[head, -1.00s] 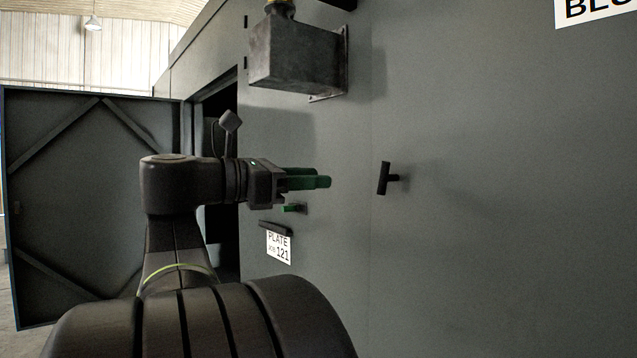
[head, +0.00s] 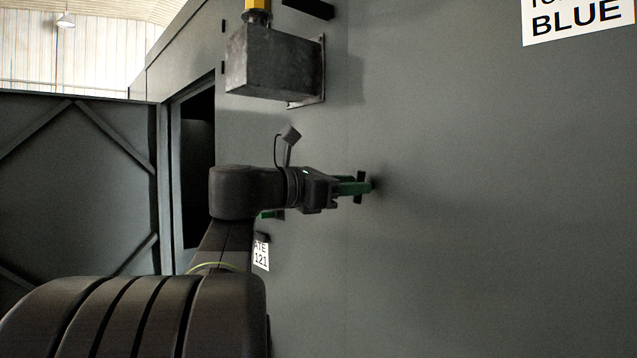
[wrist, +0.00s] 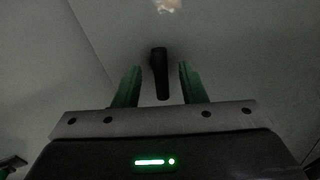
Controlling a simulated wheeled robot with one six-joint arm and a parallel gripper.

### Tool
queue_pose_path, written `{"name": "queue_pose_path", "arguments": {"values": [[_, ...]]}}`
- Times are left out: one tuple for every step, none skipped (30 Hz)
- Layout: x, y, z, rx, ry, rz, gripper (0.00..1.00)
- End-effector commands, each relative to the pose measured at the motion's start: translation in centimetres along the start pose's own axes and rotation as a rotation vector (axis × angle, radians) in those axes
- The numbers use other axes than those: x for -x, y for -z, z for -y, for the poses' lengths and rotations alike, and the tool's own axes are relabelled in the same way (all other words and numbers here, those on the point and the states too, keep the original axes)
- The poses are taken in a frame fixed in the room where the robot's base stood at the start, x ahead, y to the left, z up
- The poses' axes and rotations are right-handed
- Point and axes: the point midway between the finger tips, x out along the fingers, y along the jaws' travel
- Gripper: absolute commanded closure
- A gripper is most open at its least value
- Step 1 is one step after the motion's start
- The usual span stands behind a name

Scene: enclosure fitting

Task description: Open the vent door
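The black T-shaped handle (head: 360,186) sticks out of the flat grey wall panel and stands nearly upright. In the wrist view the handle (wrist: 160,74) lies between the two green fingers. My gripper (head: 356,187) is at the handle in the head view, its fingers reaching toward the panel. In the wrist view my gripper (wrist: 157,86) is open, with a gap on each side of the handle. Part of the handle is hidden behind the fingers in the head view. No vent door outline is clear in the head view.
A grey metal box (head: 275,62) with a yellow fitting juts from the wall above my arm. A large door (head: 80,190) stands open at the left beside a dark doorway (head: 198,150). A plate label (head: 261,256) is below my arm.

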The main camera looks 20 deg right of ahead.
Motion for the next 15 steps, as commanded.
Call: {"name": "queue_pose_path", "arguments": {"values": [[-0.37, -0.03, 0.01, 0.000, 0.001, 0.000, 0.63], [-0.53, -0.02, 0.01, 0.000, 0.001, 0.000, 0.63], [-0.70, -0.02, 0.01, 0.000, 0.000, 0.000, 0.63], [-0.79, -0.01, 0.01, 0.000, 0.000, 0.000, 0.63], [-0.85, -0.01, 0.02, 0.000, 0.000, 0.000, 0.63], [-0.89, 0.00, 0.02, 0.000, 0.000, 0.000, 0.63], [-0.91, 0.00, 0.01, 0.000, 0.000, 0.000, 0.63], [-0.92, 0.01, 0.01, 0.000, 0.000, 0.000, 0.63], [-0.91, 0.01, 0.01, 0.000, -0.001, 0.000, 0.63], [-0.90, 0.01, 0.01, 0.000, -0.001, 0.000, 0.63], [-0.90, 0.01, 0.01, 0.000, -0.001, 0.000, 0.63], [-0.89, 0.01, 0.01, 0.000, -0.001, 0.000, 0.63], [-0.89, 0.01, 0.01, 0.000, -0.001, 0.000, 0.63], [-0.89, 0.01, 0.01, 0.000, -0.001, 0.000, 0.68], [-0.88, 0.01, 0.01, 0.000, -0.001, 0.000, 0.76]]}}
